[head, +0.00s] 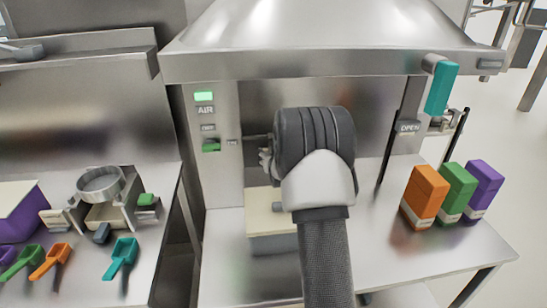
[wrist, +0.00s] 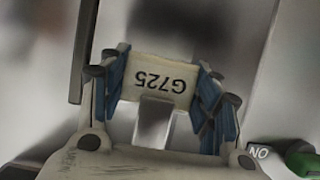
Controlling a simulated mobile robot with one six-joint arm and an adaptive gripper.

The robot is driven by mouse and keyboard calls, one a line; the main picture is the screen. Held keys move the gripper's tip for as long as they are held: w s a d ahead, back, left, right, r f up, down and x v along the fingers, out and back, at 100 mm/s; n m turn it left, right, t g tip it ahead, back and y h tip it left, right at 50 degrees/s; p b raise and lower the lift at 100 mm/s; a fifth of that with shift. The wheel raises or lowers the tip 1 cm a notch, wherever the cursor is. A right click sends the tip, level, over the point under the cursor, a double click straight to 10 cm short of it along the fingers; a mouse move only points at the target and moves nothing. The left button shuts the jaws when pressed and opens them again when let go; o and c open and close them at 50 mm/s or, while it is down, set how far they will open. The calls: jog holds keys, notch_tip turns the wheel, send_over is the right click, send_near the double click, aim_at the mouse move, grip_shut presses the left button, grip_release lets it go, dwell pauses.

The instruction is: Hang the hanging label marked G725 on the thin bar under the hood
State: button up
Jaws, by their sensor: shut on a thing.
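The label marked G725 (wrist: 158,78) is a pale plate with dark lettering, upside down in the wrist view. My gripper (wrist: 163,88) is shut on it, with blue finger pads at its two side edges. A grey metal tab shows below the label's lettering. In the head view my wrist hides the label and most of the gripper, in front of the opening under the steel hood (head: 330,62).
A panel marked AIR (head: 205,110) with a green switch stands left of the opening. A dark upright rod (head: 386,150) stands at right. Orange (head: 424,195), green and purple boxes are on the right counter. A pale-topped block (head: 265,215) sits below my wrist.

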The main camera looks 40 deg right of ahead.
jog(key=x, duration=0.6)
jog(key=shift+w+r, duration=0.2)
jog(key=shift+r, duration=0.2)
jog(key=shift+d, duration=0.1)
jog(key=o, duration=1)
jog(key=v, duration=1.2)
jog(key=shift+s, duration=0.1)
